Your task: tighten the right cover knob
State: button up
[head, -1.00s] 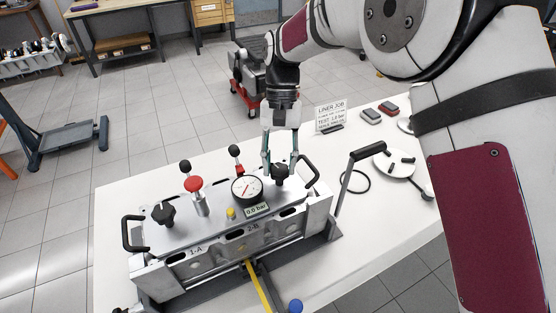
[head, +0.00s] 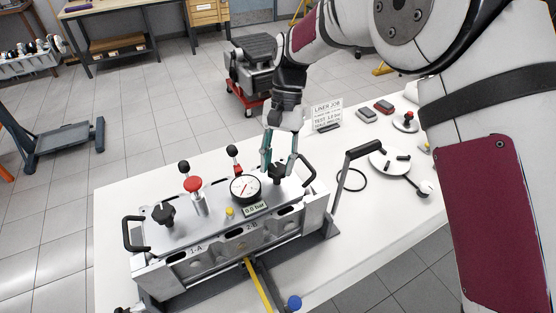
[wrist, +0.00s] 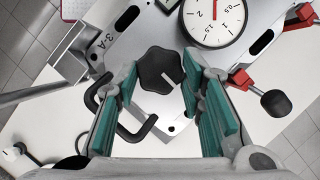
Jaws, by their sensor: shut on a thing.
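The right cover knob (head: 278,174) is a black lobed knob on the right end of the silver cover plate (head: 180,235). It also shows in the wrist view (wrist: 160,70), with a pale line on its top. My gripper (head: 279,167) comes down from above with its green-padded fingers on either side of this knob. In the wrist view my gripper (wrist: 161,82) is shut on the knob. The left cover knob (head: 163,213), black too, stands at the other end of the plate.
Beside the knob are a round gauge (head: 245,188), a display reading 0.0 bar (head: 255,209) and black handles (head: 309,170). A tall black handle (head: 365,149) rises at the right.

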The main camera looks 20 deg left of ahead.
jog(key=o, duration=1.1)
jog(key=shift+o, duration=0.2)
jog(key=v, duration=1.2)
jog(key=shift+d, duration=0.1)
